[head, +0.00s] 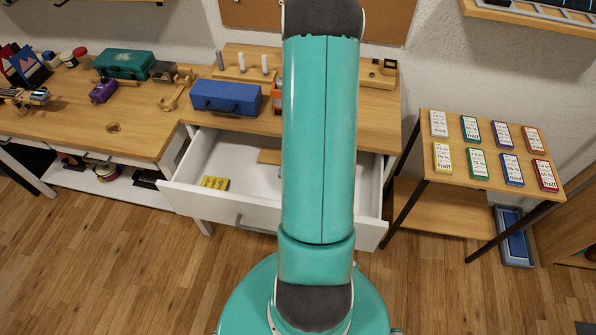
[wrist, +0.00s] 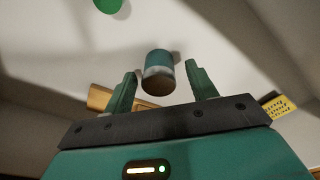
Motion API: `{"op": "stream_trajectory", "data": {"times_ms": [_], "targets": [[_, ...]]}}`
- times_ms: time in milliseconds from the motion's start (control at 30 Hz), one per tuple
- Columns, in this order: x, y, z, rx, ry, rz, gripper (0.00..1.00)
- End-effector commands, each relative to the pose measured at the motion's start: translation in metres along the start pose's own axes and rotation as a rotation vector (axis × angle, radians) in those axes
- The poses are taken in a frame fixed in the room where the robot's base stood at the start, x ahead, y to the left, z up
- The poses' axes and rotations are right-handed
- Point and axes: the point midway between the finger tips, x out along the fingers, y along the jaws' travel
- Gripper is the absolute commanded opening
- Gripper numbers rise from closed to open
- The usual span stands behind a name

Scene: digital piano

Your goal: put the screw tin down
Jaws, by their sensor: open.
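A small round tin (wrist: 159,70), blue-teal with a pale band and a brownish end, shows in the wrist view in front of the white drawer surface. I take it to be the screw tin. My gripper (wrist: 160,80) is open, with one green finger on each side of the tin and a visible gap at both sides. Whether the tin rests fully on the drawer floor I cannot tell. In the head view my arm hides the gripper and the tin. The open white drawer (head: 232,160) is under the workbench.
A yellow labelled block (head: 215,183) lies in the drawer, also seen in the wrist view (wrist: 279,106). A wooden piece (wrist: 100,98) lies there too. A green round thing (wrist: 109,5) is at the wrist view's top. A blue toolbox (head: 226,98) stands on the bench above.

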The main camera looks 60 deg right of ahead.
Motion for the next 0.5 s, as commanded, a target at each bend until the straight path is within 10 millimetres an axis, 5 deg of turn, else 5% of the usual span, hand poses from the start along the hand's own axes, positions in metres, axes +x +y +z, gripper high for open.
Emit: {"op": "stream_trajectory", "data": {"times_ms": [500], "targets": [[-0.085, 0.001, -0.001, 0.000, 0.004, 0.003, 0.57]]}}
